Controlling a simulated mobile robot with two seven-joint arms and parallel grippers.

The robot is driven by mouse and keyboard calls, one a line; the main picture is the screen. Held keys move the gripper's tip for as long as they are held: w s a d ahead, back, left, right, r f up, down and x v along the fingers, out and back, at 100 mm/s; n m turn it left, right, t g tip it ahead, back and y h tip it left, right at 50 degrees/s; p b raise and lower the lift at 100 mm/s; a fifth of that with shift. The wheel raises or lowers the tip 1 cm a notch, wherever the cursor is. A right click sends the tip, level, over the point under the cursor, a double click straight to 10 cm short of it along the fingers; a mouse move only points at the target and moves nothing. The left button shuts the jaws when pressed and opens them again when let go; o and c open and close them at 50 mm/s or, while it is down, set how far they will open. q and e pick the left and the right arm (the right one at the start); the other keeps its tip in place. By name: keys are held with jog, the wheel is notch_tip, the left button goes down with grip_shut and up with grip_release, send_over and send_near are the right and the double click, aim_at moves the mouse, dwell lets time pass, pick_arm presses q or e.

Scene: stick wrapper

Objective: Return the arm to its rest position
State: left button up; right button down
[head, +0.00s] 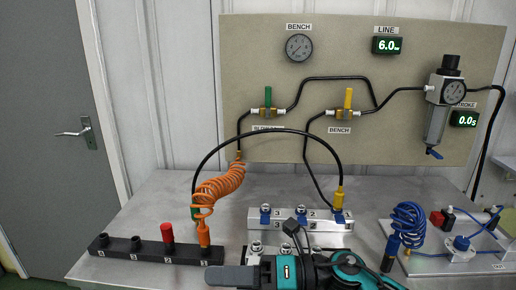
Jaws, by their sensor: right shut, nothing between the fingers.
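My right arm, teal and black, folds across the bottom middle of the head view in front of the bench. Its right gripper (217,278) points left, with dark fingers together and nothing seen between them. It is low in the picture, in front of the black numbered block (150,250); whether it touches the block I cannot tell. My left gripper is not in view.
The metal bench (160,200) carries a silver numbered manifold (262,222), an orange coiled hose (222,186), a blue coiled hose (408,218) and a fixture plate (440,262). A panel (240,60) with gauges and valves stands behind. The bench's left rear is clear.

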jog(key=w+d+f+m+t+h, duration=0.2)
jog(key=d+f+m+t+h, duration=0.5)
jog(key=m, duration=0.8)
jog(key=w+d+f+m+t+h, duration=0.1)
jog(key=d+f+m+t+h, duration=0.4)
jog(key=m+t, duration=0.75)
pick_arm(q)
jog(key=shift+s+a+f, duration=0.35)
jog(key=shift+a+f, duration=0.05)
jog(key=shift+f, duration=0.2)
pick_arm(e)
jog(key=s+d+f+m+g+h, duration=0.2)
jog(key=s+d+f+m+g, duration=0.2)
jog(key=s+d+f+m, duration=0.1)
jog(key=s+d+f+m+g+h, duration=0.2)
jog(key=s+d+f+m+g, duration=0.2)
jog(key=f, duration=0.6)
jog(key=s+d+m, duration=0.2)
jog(key=s+m, duration=0.1)
jog(key=shift+m+h, duration=0.3)
jog(key=shift+m, duration=0.05)
jog(key=shift+w+r, duration=0.1)
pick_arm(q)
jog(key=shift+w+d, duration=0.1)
pick_arm(e)
jog(key=shift+a, duration=0.1)
